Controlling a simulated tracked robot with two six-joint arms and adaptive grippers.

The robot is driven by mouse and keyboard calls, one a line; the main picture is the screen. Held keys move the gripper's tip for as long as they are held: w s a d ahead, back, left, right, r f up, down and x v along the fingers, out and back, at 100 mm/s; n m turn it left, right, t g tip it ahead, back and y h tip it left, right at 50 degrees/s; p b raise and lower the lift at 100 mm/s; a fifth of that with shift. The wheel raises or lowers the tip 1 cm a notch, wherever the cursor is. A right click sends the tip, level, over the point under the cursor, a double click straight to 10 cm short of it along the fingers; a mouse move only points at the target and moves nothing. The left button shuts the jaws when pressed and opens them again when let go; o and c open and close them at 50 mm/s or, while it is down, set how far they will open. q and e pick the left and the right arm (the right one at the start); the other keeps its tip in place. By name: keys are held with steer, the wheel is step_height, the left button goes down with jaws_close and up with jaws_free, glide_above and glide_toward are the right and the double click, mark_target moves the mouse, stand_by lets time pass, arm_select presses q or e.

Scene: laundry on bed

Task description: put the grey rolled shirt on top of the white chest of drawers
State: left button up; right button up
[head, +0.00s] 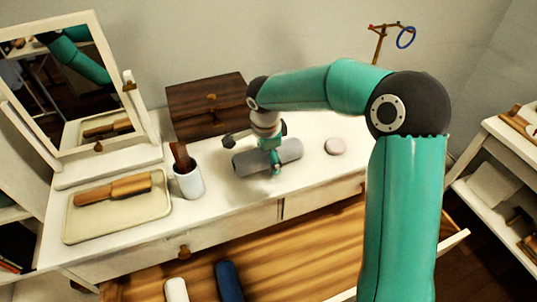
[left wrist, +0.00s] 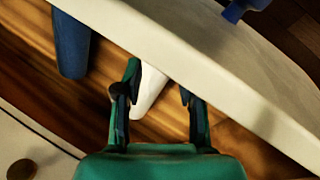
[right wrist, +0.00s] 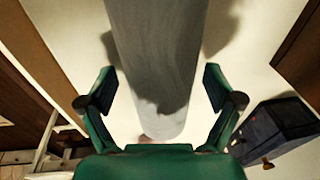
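The grey rolled shirt (head: 290,150) lies on the top of the white chest of drawers (head: 235,196), behind its front edge. My right gripper (head: 273,160) is over the roll, with its fingers pointing down. In the right wrist view the roll (right wrist: 157,60) runs between the fingers of my right gripper (right wrist: 160,85), which stand apart with small gaps on both sides. My left gripper (left wrist: 158,90) is open above the pulled-out drawer. A white roll (left wrist: 148,90) shows between its fingers, lower down. My left gripper does not show in the head view.
The open drawer (head: 300,250) holds a white roll (head: 176,290) and a navy roll (head: 229,282). On the chest top stand a brush tray (head: 120,226), a white cup (head: 188,182), a dark wooden box (head: 205,105), a pale pink disc (head: 335,146) and a mirror (head: 65,85).

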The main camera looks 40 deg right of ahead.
mark_target(266, 155)
steer(key=shift+r, duration=0.1)
steer(key=r, duration=0.4)
steer(key=s+a+r, duration=0.1)
steer(key=r, duration=0.6)
steer(key=shift+s+a+r, duration=0.15)
steer(key=shift+a+r, duration=0.1)
steer(key=shift+r, duration=0.1)
